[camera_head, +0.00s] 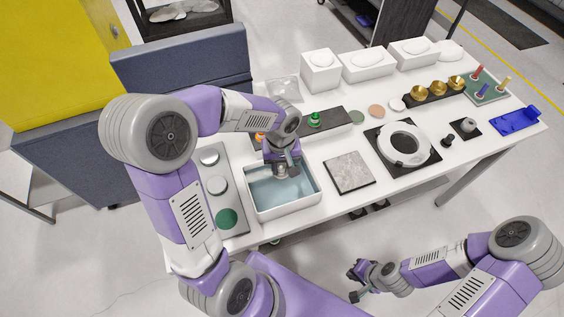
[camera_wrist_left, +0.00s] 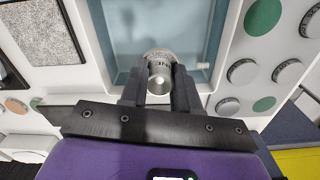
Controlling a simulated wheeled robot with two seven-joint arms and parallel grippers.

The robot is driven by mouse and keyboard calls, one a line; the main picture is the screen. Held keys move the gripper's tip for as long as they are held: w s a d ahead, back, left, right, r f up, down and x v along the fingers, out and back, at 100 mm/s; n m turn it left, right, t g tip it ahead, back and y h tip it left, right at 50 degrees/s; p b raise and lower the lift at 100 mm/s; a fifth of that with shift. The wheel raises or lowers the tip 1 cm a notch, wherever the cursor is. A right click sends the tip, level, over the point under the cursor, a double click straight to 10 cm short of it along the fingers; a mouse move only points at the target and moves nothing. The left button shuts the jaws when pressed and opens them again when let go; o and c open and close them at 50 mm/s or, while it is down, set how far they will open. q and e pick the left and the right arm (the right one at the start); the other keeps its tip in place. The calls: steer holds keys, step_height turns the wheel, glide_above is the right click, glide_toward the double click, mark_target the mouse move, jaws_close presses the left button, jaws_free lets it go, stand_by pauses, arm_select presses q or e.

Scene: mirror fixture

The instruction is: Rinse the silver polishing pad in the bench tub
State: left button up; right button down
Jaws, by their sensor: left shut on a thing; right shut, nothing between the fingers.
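The bench tub (camera_head: 288,209) is a white rectangular basin with pale blue water, near the front edge of the white bench. My left gripper (camera_head: 284,168) points down over the tub's back part. In the left wrist view its fingers (camera_wrist_left: 158,90) are shut on a silver round piece with a knob-like stem (camera_wrist_left: 160,66), seen against the tub's inside. This looks like the silver polishing pad; its lower face is hidden, and I cannot tell whether it touches the water. My right gripper (camera_head: 357,282) is shut and empty, above the floor in front of the bench.
Left of the tub, a grey strip (camera_head: 236,233) carries silver discs and a green disc (camera_head: 227,219). Right of the tub lie a grey stone-like tile (camera_head: 349,172) and a round white fixture (camera_head: 404,145) on a black mat. White boxes (camera_head: 368,66) and brass cups (camera_head: 437,88) stand farther back.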

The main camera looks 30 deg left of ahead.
arm_select(q)
steer(key=shift+f+b, duration=4.55)
steer(key=shift+f, duration=1)
steer(key=shift+s+a, duration=0.5)
steer(key=shift+s, duration=0.1)
steer(key=shift+w+d, duration=0.1)
steer(key=shift+w+d, duration=0.45)
steer(key=shift+w, duration=0.1)
steer(key=shift+s+a, duration=0.15)
steer(key=shift+s+a, duration=0.4)
steer(key=shift+s, duration=0.1)
steer(key=shift+w+d, duration=0.1)
steer(key=shift+w, duration=0.05)
